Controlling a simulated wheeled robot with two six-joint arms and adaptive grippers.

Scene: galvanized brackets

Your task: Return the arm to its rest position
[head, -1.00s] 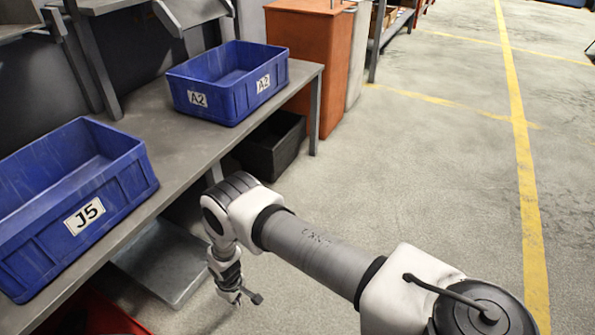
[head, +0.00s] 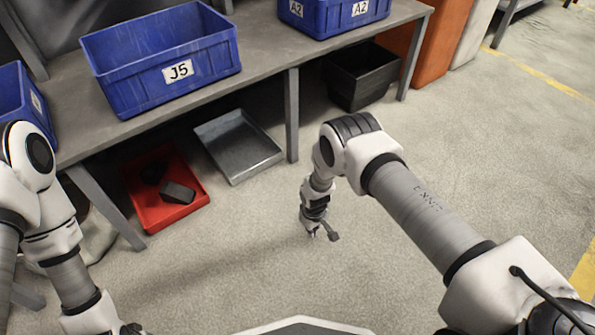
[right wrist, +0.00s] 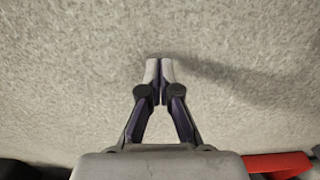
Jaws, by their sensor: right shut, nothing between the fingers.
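My right arm reaches in from the lower right in the head view, bent at the elbow, with its forearm hanging down. My right gripper (head: 322,236) points down over the bare concrete floor in front of the bench. In the right wrist view the right gripper (right wrist: 159,70) is shut, its fingertips together with nothing between them, and only floor beyond. My left arm hangs at the left edge of the head view. Its gripper is outside the picture.
A grey bench (head: 262,50) carries blue bins J5 (head: 205,70) and A2 (head: 345,18), plus another at the left edge. Below are a red tray (head: 142,212) with dark items, a grey tray (head: 238,145) and a black bin (head: 362,78). The floor right of my arm is clear.

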